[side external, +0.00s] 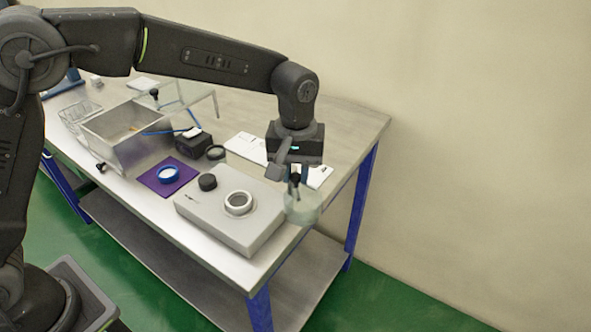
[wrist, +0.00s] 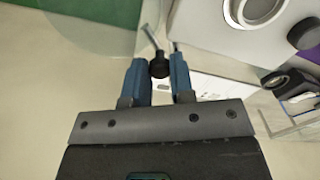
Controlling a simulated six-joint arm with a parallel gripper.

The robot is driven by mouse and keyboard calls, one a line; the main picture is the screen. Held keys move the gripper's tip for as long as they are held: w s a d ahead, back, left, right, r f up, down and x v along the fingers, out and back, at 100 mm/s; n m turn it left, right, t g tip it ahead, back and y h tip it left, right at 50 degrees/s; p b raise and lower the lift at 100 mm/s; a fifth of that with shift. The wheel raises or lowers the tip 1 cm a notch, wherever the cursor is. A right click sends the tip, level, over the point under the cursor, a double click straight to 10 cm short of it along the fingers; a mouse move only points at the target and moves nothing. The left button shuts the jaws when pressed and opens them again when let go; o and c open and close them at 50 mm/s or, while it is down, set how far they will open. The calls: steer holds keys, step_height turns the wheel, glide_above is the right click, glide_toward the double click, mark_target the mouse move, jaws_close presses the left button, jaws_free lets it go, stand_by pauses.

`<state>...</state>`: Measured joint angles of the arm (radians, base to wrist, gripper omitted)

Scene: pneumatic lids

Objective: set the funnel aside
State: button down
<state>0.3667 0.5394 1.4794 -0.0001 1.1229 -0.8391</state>
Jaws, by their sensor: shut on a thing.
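My gripper (side external: 295,178) is shut on the black knob of a clear, see-through round piece, which I take to be the funnel (side external: 302,208). It hangs below the fingers at the table's right edge, beside the grey device. In the wrist view the fingers (wrist: 159,72) pinch the black knob, and the funnel's pale, wide clear body (wrist: 95,28) spreads to the upper left. Its exact shape is hard to make out. The grey device (side external: 215,214) has a white ring (side external: 239,203) on top, which appears uncovered.
A black cap (side external: 207,182) sits on the device. To its left is a purple mat (side external: 152,183) with a blue ring (side external: 168,174). A metal bin (side external: 118,150), a clear panel (side external: 190,97) and a black box (side external: 195,144) stand farther left. Bare tabletop (side external: 345,125) lies at the back right.

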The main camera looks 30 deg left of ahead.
mark_target(296, 175)
steer(key=c, duration=1)
jaws_free()
step_height(296, 175, up, 14)
steer(key=shift+f, duration=0.1)
